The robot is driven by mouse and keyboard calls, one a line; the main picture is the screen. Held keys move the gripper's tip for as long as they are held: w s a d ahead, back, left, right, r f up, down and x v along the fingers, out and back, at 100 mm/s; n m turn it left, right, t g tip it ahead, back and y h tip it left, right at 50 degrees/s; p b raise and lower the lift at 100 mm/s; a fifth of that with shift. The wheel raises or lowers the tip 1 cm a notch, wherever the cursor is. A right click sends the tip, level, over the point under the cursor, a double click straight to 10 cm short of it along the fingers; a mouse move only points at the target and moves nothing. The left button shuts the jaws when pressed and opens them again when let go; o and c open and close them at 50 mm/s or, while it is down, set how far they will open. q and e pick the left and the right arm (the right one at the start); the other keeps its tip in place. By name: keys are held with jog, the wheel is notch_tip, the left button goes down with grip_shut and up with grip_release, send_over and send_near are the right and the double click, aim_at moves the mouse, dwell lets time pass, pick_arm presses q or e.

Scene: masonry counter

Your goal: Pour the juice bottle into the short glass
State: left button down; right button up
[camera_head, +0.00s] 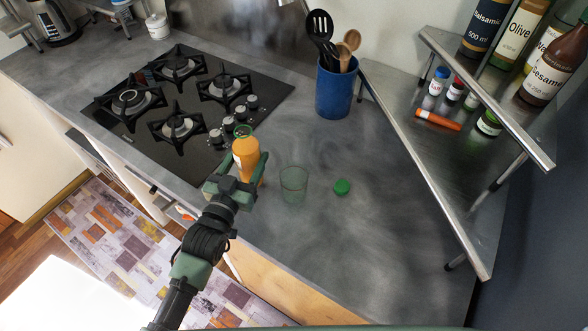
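The juice bottle (246,158) is orange, with a green rim at its open neck. It stands roughly upright near the cooktop's front right corner. My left gripper (243,172) has its green fingers closed around the bottle's body; they hide its lower part. I cannot tell whether its base touches the counter. The short glass (293,184) is clear with a greenish tint. It stands upright on the counter just right of the bottle, apart from it, and looks empty. My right gripper is not in view.
A green cap (342,186) lies right of the glass. A gas cooktop (150,135) is left. A blue utensil crock (336,88) stands behind. A metal shelf (440,165) with bottles and jars is right. The front right counter (380,260) is clear.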

aim_at(240, 162)
pick_arm(q)
jog(key=shift+r+m, duration=0.15)
jog(key=shift+m, duration=0.15)
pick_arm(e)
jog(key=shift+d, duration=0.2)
pick_arm(q)
jog(key=shift+a+m, duration=0.1)
jog(key=shift+m, duration=0.3)
jog(key=shift+a+r+m+b, duration=0.15)
jog(key=shift+m+b, duration=0.45)
jog(key=shift+m, duration=0.4)
jog(key=shift+m+b, duration=0.65)
jog(key=shift+m, duration=0.55)
jog(key=shift+f+m+b, duration=0.35)
jog(key=shift+m+b, duration=0.15)
jog(key=shift+m, duration=0.2)
jog(key=shift+w+a+f+m+b, duration=0.1)
jog(key=shift+a+f+m+b, duration=0.15)
jog(key=shift+m+b, duration=0.3)
jog(key=shift+w+a+f+m+b, duration=0.1)
jog(key=shift+f+m+b, duration=0.2)
jog(key=shift+m, duration=0.35)
jog(key=shift+r+m, duration=0.1)
jog(key=shift+m, duration=0.2)
jog(key=shift+a, duration=0.1)
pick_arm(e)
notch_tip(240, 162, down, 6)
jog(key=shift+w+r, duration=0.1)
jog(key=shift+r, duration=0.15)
